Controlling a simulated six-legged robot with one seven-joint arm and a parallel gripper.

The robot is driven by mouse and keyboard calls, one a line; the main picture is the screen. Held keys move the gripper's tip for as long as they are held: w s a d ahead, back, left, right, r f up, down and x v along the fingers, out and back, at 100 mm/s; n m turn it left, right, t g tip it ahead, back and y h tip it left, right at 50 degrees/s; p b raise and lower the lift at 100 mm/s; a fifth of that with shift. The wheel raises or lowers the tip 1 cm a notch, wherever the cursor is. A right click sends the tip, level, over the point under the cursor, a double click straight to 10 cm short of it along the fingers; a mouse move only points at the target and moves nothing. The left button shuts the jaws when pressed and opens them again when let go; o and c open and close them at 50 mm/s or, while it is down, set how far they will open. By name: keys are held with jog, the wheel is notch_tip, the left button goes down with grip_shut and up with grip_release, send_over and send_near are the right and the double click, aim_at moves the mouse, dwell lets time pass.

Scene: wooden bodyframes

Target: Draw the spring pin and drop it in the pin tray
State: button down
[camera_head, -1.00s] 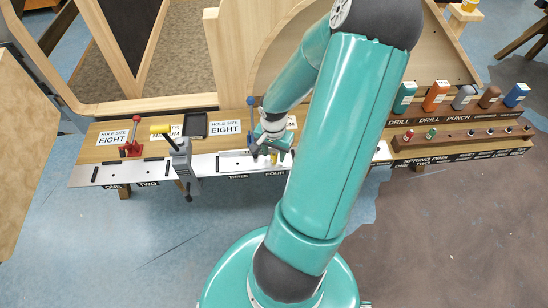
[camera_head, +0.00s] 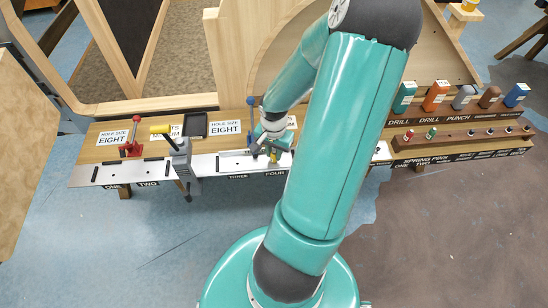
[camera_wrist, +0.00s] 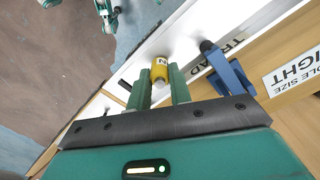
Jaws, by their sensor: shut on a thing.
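My gripper (camera_wrist: 160,88) is shut on a yellow cylinder (camera_wrist: 159,68) with a dark mark on it, which appears to be the spring pin. It sits between the two green fingertips in the wrist view. In the head view my gripper (camera_head: 272,149) is low over the white strip of the bench, by the label FOUR, with a bit of yellow (camera_head: 274,158) at its tip. I cannot tell whether the pin's lower end is still in the strip. A small black tray (camera_head: 195,124) lies on the bench left of my gripper; I cannot tell if it is the pin tray.
A blue clamp (camera_wrist: 226,72) stands close beside my gripper. A yellow-handled clamp (camera_head: 181,160) and a red clamp (camera_head: 132,140) stand farther left. At right are a spring pin rack (camera_head: 460,138) and several coloured blocks. Wooden frames rise behind the bench.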

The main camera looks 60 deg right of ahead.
aim_at(274, 153)
jog(key=shift+r, duration=0.6)
jog(key=shift+r, duration=1.45)
jog(key=shift+r, duration=0.1)
